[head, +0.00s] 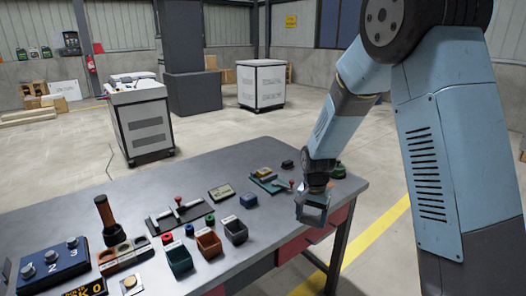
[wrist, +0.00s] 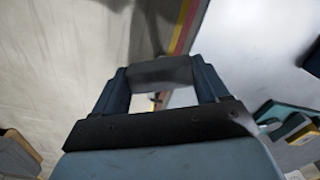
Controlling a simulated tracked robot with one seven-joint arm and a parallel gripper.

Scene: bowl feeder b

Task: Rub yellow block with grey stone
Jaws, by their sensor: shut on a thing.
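The yellow block (head: 264,171) rests on a teal base on the table, left of my gripper. It also shows at the right edge of the wrist view (wrist: 292,125). My gripper (head: 311,217) hangs near the table's front right edge, apart from the block. In the wrist view, the gripper (wrist: 160,75) is shut on a plain grey bar (wrist: 160,69), which appears to be the grey stone. The fingers cover the bar's ends.
On the table (head: 150,180) stand a red-knobbed slider fixture (head: 180,213), a blue block (head: 249,200), small bins (head: 208,244) and a dark round piece (head: 287,164). A red-knobbed lever (head: 291,184) is close to my gripper. Open floor lies beyond the table edge.

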